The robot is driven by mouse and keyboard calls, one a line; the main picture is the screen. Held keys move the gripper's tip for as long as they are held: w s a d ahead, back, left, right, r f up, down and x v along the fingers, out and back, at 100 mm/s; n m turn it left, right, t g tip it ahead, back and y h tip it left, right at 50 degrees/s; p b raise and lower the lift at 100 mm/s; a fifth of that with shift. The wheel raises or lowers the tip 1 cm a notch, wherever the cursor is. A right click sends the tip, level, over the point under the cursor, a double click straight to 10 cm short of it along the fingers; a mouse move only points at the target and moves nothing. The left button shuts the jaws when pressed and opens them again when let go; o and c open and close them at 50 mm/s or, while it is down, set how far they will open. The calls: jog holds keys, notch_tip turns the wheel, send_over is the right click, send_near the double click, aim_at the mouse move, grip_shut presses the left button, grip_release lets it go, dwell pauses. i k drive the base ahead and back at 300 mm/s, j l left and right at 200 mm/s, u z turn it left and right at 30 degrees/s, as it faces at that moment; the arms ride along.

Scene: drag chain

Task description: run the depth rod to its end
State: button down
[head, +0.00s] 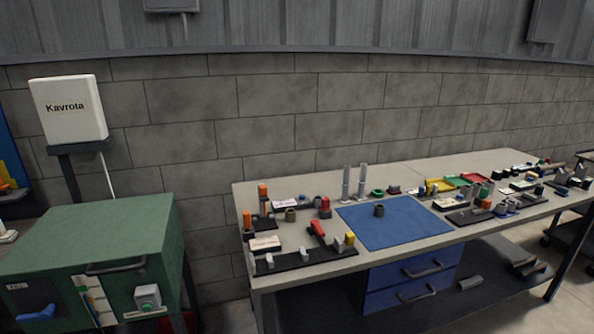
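I cannot pick out a depth rod for certain at this distance. Two grey upright posts (354,184) stand at the back of the workbench (300,173), behind the blue mat. A small dark grey cylinder (379,210) stands on the blue mat (400,228). My gripper is not in view.
A green cabinet (100,235) with a handle and a grey knob box stands at the left, apart from the bench. Coloured trays (460,181) and several small parts crowd the bench's right side. Blue drawers (412,278) hang below. The mat is mostly clear.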

aim_at(262, 191)
jog(key=i+j, duration=0.3)
jog(key=j, duration=0.15)
jog(key=i+j+u, duration=0.1)
jog(key=i+j, duration=0.2)
jog(key=j, duration=0.15)
